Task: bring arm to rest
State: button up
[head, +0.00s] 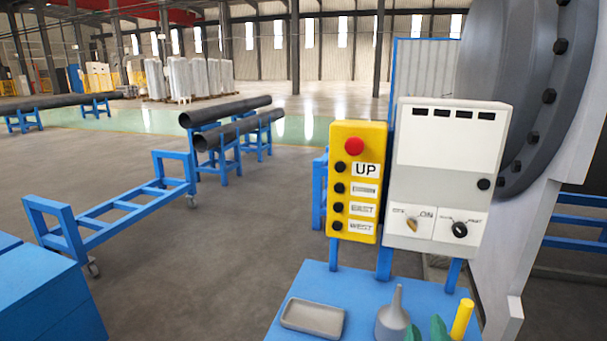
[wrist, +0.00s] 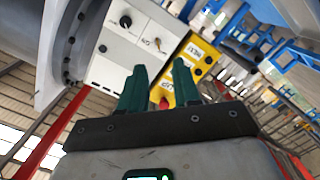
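My gripper (head: 425,331) shows only as two green fingertips at the bottom edge of the head view, in front of the blue table (head: 293,290). In the wrist view my gripper (wrist: 159,68) has its two green fingers apart, with a gap and nothing held between them. Past the fingers are the yellow button box (wrist: 192,68) and the white control panel (wrist: 118,45). The rest of the arm is out of the head view.
The yellow button box (head: 357,180) and white control panel (head: 437,185) stand behind the table. A grey tray (head: 313,317), grey funnel-shaped piece (head: 394,315) and yellow cylinder (head: 462,320) are near the fingertips. A large grey flange (head: 515,90) stands right.

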jog(key=s+d+f+m+g+y, duration=0.1)
jog(key=s+d+f+g, duration=0.25)
jog(key=f, duration=0.25)
jog(key=s+d+f+m+g, duration=0.1)
jog(key=s+d+f+g, duration=0.2)
jog(key=f, duration=0.4)
jog(key=s+d+f+m+g+y, duration=0.1)
jog(key=s+d+f+m+g, duration=0.15)
jog(key=s+f, duration=0.3)
jog(key=s+f+g+y, duration=0.1)
jog(key=s+f+g, duration=0.2)
jog(key=s+f, duration=0.2)
jog(key=s+f+g+y, duration=0.2)
jog(key=s+f, duration=0.3)
jog(key=s, duration=0.6)
jog(key=shift+d+f+m+g+y, duration=0.2)
jog(key=shift+f+m+g+y, duration=0.15)
jog(key=shift+g, duration=0.15)
